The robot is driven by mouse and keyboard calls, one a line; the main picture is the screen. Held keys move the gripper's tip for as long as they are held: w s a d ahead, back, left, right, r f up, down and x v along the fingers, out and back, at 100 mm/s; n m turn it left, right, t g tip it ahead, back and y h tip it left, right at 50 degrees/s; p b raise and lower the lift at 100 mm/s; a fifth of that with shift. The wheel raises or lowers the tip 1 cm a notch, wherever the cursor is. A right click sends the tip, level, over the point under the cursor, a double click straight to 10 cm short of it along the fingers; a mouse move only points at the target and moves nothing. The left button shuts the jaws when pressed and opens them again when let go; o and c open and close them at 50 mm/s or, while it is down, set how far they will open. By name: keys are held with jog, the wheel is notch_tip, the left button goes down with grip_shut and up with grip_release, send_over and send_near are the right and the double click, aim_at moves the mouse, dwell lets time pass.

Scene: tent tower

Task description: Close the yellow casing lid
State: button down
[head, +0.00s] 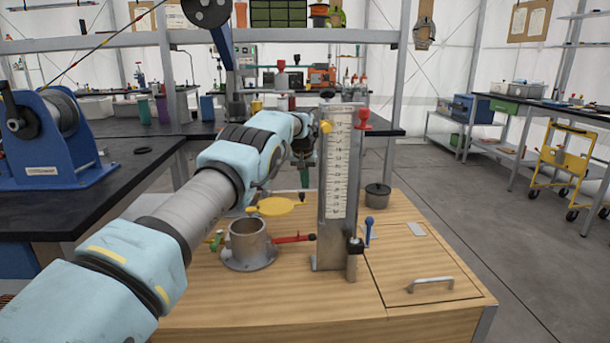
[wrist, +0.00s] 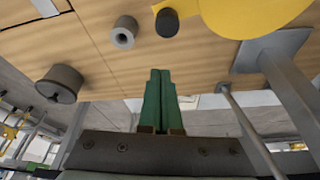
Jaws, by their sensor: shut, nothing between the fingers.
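The yellow lid (head: 275,206) is a flat disc. It lies roughly level behind and to the right of the grey metal casing (head: 248,241), whose round top is open. The casing stands on a flange on the wooden cabinet top. In the wrist view, part of the yellow lid (wrist: 250,12) shows at the top right edge. My gripper (head: 304,196) is behind the lid and just right of it, left of the tall scale column. Its green fingers are pressed together and empty in the wrist view (wrist: 161,76), apart from the lid.
A tall metal column with a white scale (head: 337,165) stands close right of my gripper. A red lever (head: 292,239) sticks out right of the casing. A dark grey pot (head: 378,196) stands behind the column. The cabinet's right part, with a handle (head: 431,283), is mostly clear.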

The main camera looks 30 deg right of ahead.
jog(key=shift+s+a+r, duration=0.1)
jog(key=shift+s+a, duration=1.15)
jog(key=shift+s, duration=0.3)
